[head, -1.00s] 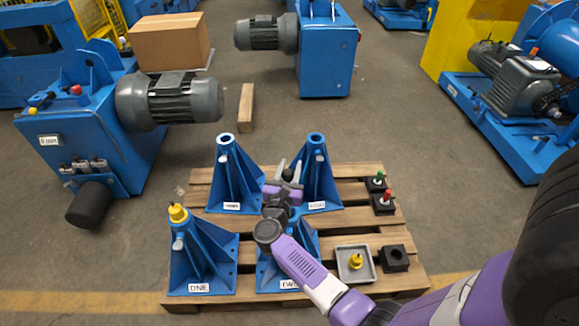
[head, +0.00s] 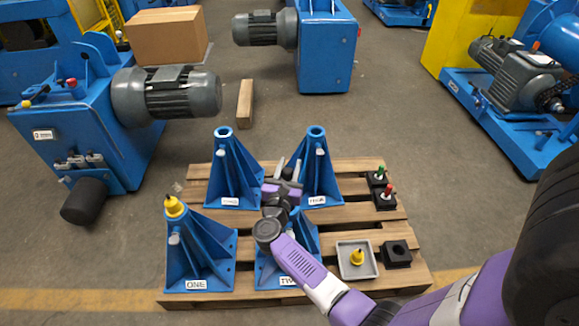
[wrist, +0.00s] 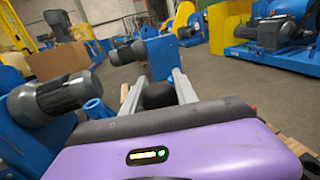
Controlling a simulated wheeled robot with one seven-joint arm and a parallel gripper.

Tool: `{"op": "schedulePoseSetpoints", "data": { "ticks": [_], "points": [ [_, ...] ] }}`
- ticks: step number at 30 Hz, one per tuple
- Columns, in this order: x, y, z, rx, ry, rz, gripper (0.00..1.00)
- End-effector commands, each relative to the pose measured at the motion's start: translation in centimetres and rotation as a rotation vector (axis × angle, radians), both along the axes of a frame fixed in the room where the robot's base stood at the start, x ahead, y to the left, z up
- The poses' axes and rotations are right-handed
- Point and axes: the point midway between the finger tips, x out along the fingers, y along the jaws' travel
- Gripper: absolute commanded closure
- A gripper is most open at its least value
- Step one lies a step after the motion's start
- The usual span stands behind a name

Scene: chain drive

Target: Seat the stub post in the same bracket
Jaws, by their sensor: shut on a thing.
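My gripper (head: 287,170) is shut on a black, rounded piece, which shows between the two grey fingers in the wrist view (wrist: 160,95). Whether it is the stub post I cannot tell; its lower part is hidden. The gripper is above the pallet, among the blue brackets. Bracket ONE (head: 198,262) at front left has a yellow-topped post (head: 174,207) in its top. Bracket TWO (head: 272,270) at front right is partly hidden by my arm, its top covered. The back left bracket (head: 232,178) and back right bracket (head: 318,175) have open, empty-looking tube tops.
The wooden pallet (head: 345,215) carries a grey tray (head: 343,273) with a yellow piece (head: 357,257), an empty black holder (head: 397,254), and a green (head: 379,173) and a red piece (head: 389,189) in black holders. A blue motor machine (head: 95,130) stands left. Floor behind is mostly clear.

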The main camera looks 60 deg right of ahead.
Motion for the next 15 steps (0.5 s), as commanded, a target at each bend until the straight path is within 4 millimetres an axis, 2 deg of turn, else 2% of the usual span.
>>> {"op": "schedulePoseSetpoints", "data": {
  "ticks": [6,15],
  "points": [
    [0.1,0.0,-1.5,-0.005,-0.004,0.000,1.00],
    [0.1,0.0,-2.0,-0.005,-0.004,0.000,1.00]
  ]
}}
